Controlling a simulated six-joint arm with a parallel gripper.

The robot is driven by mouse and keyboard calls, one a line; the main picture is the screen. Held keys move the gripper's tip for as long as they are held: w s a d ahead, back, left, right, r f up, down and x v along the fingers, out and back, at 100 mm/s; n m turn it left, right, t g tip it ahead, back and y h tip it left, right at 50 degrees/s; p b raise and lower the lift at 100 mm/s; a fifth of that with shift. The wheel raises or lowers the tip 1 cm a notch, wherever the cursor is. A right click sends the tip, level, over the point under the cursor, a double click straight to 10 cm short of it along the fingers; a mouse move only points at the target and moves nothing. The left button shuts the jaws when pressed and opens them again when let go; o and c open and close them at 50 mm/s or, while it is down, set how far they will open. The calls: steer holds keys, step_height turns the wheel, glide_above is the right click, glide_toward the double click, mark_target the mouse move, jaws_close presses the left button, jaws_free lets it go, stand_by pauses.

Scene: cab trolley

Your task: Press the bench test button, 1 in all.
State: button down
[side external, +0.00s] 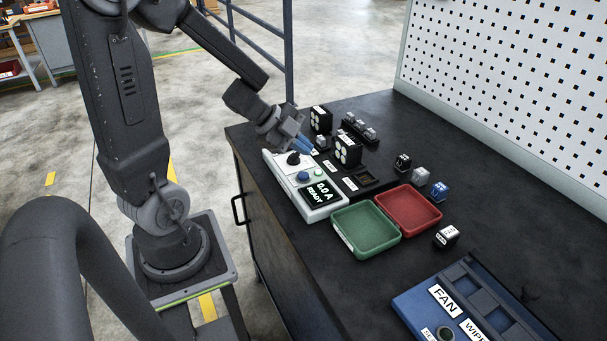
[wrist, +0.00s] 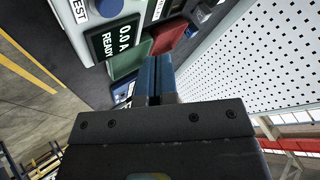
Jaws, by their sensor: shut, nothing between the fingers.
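The bench tester is a white box (side external: 280,164) at the left edge of the dark bench. It has a black knob, a blue button (side external: 304,176), a green round spot (side external: 318,173) and a display (side external: 320,192) reading 0.0 A READY. In the wrist view the blue button (wrist: 108,7) is at the top left beside a TEST label (wrist: 79,10). My gripper (side external: 310,149) is shut and empty, its blue fingers above the box's far end, apart from the button. The fingers (wrist: 154,78) also show in the wrist view.
A green tray (side external: 344,242) and a red tray (side external: 433,222) sit beside the tester. Black fan-like blocks (side external: 347,150) and small relays (side external: 403,162) stand nearby. A blue labelled panel (side external: 410,309) lies in front. A white pegboard (side external: 510,80) rises behind.

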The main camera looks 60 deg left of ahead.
mark_target(302, 176)
steer(key=shift+f, duration=2.2)
steer(key=shift+f, duration=0.15)
steer(key=shift+f, duration=0.25)
stand_by(0.3)
steer(key=shift+f, duration=0.5)
stand_by(0.6)
steer(key=shift+r, duration=0.95)
steer(key=shift+r, duration=2.5)
